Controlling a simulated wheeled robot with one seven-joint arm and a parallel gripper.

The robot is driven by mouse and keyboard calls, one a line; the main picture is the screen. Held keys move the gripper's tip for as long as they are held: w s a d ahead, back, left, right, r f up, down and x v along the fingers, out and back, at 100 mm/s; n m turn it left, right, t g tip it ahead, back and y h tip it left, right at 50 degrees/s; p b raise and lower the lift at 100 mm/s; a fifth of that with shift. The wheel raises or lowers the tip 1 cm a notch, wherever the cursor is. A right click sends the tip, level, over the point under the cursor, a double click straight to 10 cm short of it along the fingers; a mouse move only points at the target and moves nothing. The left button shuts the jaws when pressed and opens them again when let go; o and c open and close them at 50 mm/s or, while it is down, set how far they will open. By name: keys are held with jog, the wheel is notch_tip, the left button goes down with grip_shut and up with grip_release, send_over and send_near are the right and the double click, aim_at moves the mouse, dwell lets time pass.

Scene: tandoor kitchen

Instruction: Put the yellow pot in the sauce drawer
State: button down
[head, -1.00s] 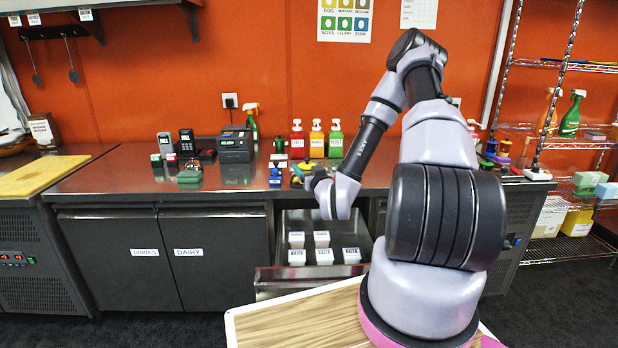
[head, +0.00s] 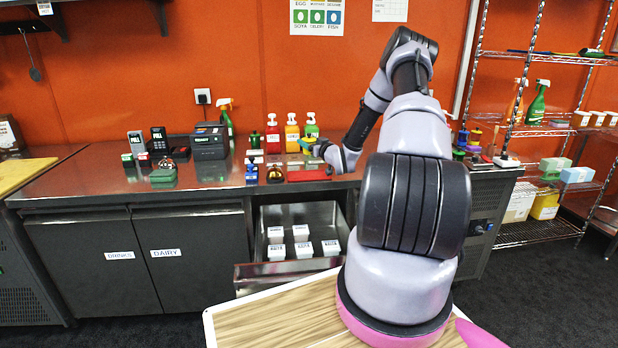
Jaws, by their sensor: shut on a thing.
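A small yellow pot (head: 306,144) shows at the tips of my gripper (head: 314,149), above the back part of the steel counter. My gripper is shut on it; the jaws are small in the picture and partly hidden by the wrist. The open drawer (head: 243,279) below the counter holds several white pots with dark labels in two rows. Its own label cannot be read here. My gripper is above the drawer and farther back. Bare drawer floor shows around and behind the white pots.
Red, yellow and green pump bottles (head: 292,133) stand behind my gripper. Shut doors marked DRINKS and DAIRY (head: 180,270) are left of the drawer. A wire rack (head: 540,180) stands right.

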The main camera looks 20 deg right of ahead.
jog(key=shift+f, duration=4.75)
jog(key=shift+f, duration=0.25)
grip_release()
